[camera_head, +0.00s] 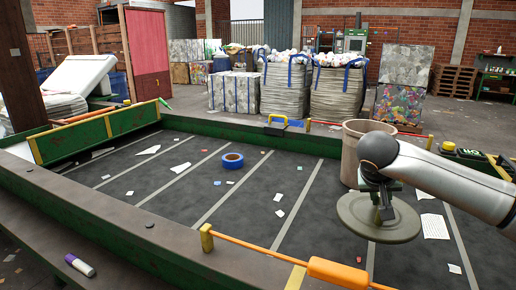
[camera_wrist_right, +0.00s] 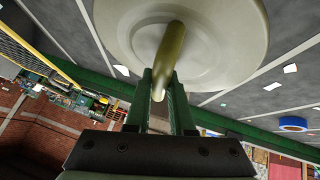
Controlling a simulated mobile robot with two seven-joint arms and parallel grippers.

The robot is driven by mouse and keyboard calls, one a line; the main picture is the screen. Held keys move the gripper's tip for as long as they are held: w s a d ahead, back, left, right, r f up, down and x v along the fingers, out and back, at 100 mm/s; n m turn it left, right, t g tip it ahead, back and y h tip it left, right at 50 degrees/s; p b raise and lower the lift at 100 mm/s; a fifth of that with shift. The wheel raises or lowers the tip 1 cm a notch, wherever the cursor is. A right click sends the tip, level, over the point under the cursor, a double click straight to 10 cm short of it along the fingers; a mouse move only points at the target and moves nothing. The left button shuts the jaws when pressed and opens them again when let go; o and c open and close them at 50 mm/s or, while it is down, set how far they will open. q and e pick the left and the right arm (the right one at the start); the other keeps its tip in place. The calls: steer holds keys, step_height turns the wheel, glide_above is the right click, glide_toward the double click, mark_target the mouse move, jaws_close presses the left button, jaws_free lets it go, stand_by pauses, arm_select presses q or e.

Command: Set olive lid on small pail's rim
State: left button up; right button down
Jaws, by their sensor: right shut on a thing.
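The olive lid (camera_head: 370,226) is a round disc in the head view, held roughly level above the dark belt. My right gripper (camera_head: 385,208) is shut on its raised handle. The right wrist view shows the lid (camera_wrist_right: 232,30) beyond the fingers, with its olive handle (camera_wrist_right: 170,48) between the fingertips (camera_wrist_right: 166,76). The small pail (camera_head: 352,150) is a brownish, upright container on the belt, just behind the lid. The lid appears apart from its rim. My right arm hides part of the pail's right side. My left gripper is not in view.
A blue tape roll (camera_head: 232,161) lies on the belt among paper scraps. A white sheet (camera_head: 434,227) lies right of the lid. The green belt frame (camera_head: 250,132) edges the belt, and an orange-handled bar (camera_head: 337,271) runs along the front. The belt's middle is mostly clear.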

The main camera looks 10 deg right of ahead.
mark_target(368, 216)
step_height(368, 216, up, 7)
steer(key=p, duration=0.4)
steer(key=shift+r, duration=0.2)
arm_select(q)
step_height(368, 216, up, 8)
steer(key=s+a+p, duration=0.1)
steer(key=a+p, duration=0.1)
steer(key=p, duration=0.3)
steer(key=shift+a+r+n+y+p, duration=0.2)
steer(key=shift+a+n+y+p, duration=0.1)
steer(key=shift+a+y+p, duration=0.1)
arm_select(e)
steer(key=s+a+r+n+t+y, duration=0.1)
steer(key=s+a+r+n+y, duration=0.1)
steer(key=a, duration=0.5)
steer(key=s+a+r+n+t+y, duration=0.1)
steer(key=s+a+r+n+y, duration=0.1)
steer(key=s+a+n, duration=0.5)
steer(key=shift+s+a+n+y, duration=0.3)
steer(key=shift+s+a+y, duration=0.3)
steer(key=shift+y, duration=0.3)
